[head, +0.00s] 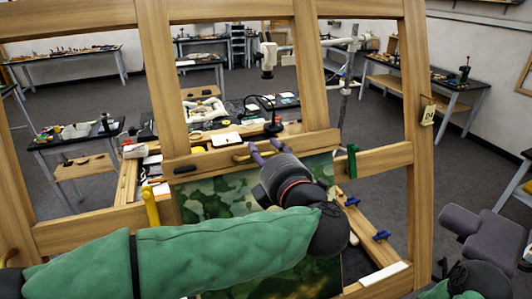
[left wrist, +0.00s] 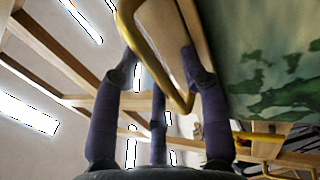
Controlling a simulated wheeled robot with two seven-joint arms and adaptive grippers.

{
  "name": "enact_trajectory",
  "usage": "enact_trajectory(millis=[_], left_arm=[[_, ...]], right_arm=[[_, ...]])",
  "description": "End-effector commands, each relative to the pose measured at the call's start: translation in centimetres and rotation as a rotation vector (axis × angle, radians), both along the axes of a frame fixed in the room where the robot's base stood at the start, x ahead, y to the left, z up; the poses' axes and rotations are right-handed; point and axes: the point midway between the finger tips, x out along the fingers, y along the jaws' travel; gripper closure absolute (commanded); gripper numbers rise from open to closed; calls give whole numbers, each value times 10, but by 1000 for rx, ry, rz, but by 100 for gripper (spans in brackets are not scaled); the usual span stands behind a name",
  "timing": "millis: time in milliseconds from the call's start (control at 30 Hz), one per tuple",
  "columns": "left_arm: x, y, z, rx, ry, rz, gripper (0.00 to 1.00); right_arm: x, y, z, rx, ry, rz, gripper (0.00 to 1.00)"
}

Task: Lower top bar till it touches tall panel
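The top bar (head: 250,152) is a wooden crossbar on a large wooden easel frame, with a curved brass handle (left wrist: 160,60) on it. The tall panel (head: 225,190), painted in mottled greens, stands below the bar; it also shows in the left wrist view (left wrist: 265,70). Whether bar and panel touch cannot be told. My left gripper (head: 264,146) is at the handle. In the left wrist view its purple fingers (left wrist: 158,65) stand apart, with the handle passing between them. My left arm hides the panel's lower middle.
The easel's uprights (head: 163,80) and lower rails surround the panel. A yellow handle (head: 151,206) and a green clamp (head: 351,161) sit beside it. Blue knobs (head: 381,236) are on the right rail. A cluttered worktable (head: 200,148) stands behind.

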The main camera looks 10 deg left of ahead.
Motion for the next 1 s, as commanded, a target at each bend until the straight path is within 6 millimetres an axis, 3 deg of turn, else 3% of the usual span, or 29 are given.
enact_trajectory(millis=[267,700,1000], left_arm=[[-10,-8,2,-1,-3,-2,56],[-77,-53,7,1,-2,-4,56],[-98,-67,8,0,0,-1,56]], right_arm=[[0,0,0,0,0,0,64],[0,0,0,0,0,0,64],[0,0,0,0,0,0,64]])
